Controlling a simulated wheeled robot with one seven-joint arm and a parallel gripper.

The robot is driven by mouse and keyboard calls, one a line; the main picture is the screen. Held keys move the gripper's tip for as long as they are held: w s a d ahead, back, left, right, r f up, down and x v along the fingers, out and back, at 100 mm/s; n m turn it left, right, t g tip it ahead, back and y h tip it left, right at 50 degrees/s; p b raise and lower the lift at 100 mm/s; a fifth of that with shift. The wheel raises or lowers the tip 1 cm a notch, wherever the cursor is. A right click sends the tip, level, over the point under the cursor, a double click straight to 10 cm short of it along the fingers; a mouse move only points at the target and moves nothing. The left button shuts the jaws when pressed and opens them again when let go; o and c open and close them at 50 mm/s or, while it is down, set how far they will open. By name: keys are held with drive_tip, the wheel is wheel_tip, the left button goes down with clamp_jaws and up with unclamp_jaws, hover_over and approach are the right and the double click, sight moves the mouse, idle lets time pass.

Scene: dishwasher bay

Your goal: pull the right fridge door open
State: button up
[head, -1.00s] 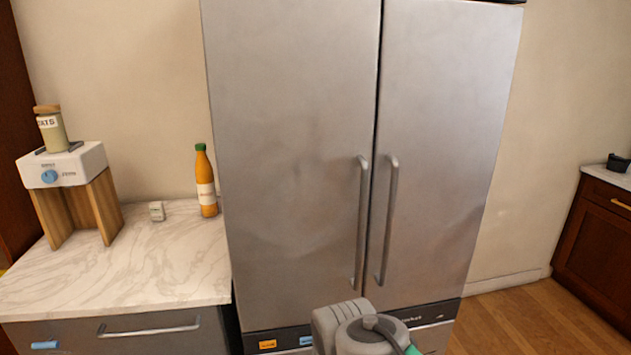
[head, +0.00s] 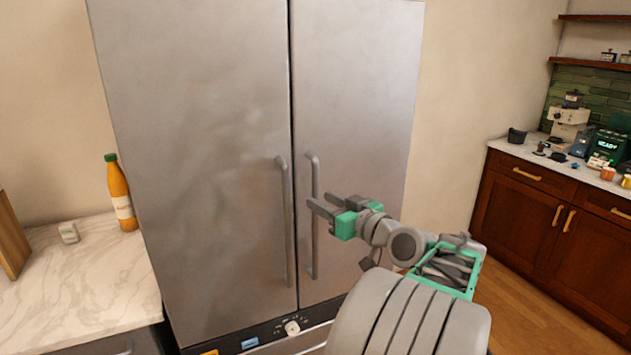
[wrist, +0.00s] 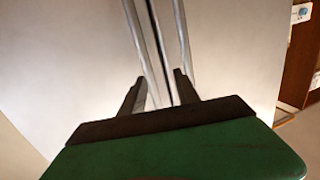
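The right fridge door (head: 358,95) is a tall stainless panel, closed against the left fridge door (head: 200,150). Its vertical bar handle (head: 315,255) stands just right of the seam, beside the left door's handle (head: 284,225). My gripper (head: 318,207) is raised at the right door's handle, about mid-height, with its fingers pointing left and apart. In the wrist view my gripper (wrist: 160,88) shows two spread fingers with nothing between them close up; both handles and the seam lie beyond the tips. I cannot tell whether a finger touches the handle.
A dark wooden cabinet (head: 530,205) with appliances is at right. Wooden floor (head: 450,225) lies open between fridge and cabinet.

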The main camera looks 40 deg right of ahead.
sight(317, 186)
drive_tip(key=shift+t+h, duration=0.3)
drive_tip(key=shift+t, duration=0.1)
drive_tip(key=w+p, duration=0.1)
drive_tip(key=w+d+r+p, duration=0.1)
drive_tip(key=w, duration=0.1)
drive_tip(key=w+d, duration=0.1)
drive_tip(key=w, duration=0.1)
drive_tip(key=shift+w+d+r+p, duration=0.2)
drive_tip(key=shift+r+p, duration=0.2)
drive_tip(key=shift+w+f, duration=0.15)
drive_tip(key=shift+w, duration=0.25)
clamp_jaws()
idle(0.4)
